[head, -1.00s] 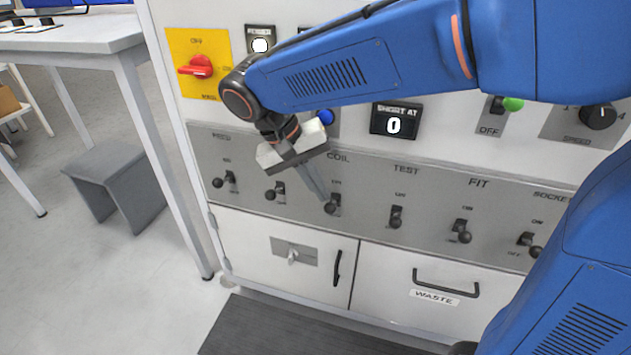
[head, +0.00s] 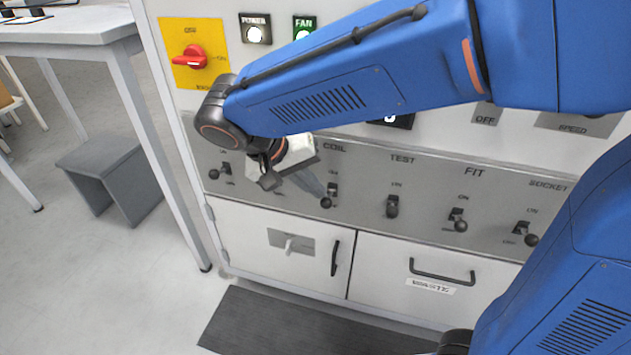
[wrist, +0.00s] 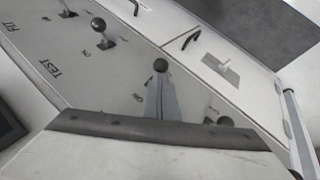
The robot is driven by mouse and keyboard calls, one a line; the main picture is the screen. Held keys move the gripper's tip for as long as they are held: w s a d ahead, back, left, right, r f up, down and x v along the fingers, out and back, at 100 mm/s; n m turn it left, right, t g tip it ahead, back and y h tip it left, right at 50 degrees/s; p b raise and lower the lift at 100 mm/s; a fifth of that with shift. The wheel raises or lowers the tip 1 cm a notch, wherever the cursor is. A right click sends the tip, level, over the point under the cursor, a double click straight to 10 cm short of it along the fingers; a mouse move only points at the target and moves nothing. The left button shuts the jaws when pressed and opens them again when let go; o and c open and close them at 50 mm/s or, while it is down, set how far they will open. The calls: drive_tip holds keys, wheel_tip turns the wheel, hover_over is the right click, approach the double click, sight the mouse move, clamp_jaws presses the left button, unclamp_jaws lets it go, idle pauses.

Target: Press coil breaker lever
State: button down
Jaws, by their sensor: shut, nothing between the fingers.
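The coil lever (head: 327,202) is a dark ball-ended toggle under the COIL label on the grey switch strip. Its knob hangs at the lower end of its slot in the head view. My gripper (head: 316,190) comes from the upper left, its shut, empty fingers tilted down and right, with the tips at the lever. In the wrist view the fingers (wrist: 161,98) end just at the black knob (wrist: 160,65). I cannot tell whether they touch it. My wrist hides the panel left of the COIL label in the head view.
The TEST lever (head: 392,207), FIT lever (head: 458,222) and SOCKET lever (head: 527,236) stand to the right. A lever (head: 218,173) is at the far left. Below are cabinet doors with a black handle (head: 335,258) and a WASTE drawer (head: 443,275). A grey stool (head: 110,175) stands left.

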drive_tip(key=f+t, duration=0.1)
drive_tip(key=s+t+h, duration=0.1)
drive_tip(key=shift+s+a+f+m+t, duration=0.1)
drive_tip(key=shift+a+f+m+t, duration=0.1)
drive_tip(key=shift+f+m+t, duration=0.15)
drive_tip(key=shift+r, duration=0.75)
drive_tip(key=shift+a, duration=0.1)
drive_tip(key=v, duration=1.7)
drive_tip(key=shift+s+a, duration=0.15)
drive_tip(key=shift+a, duration=0.05)
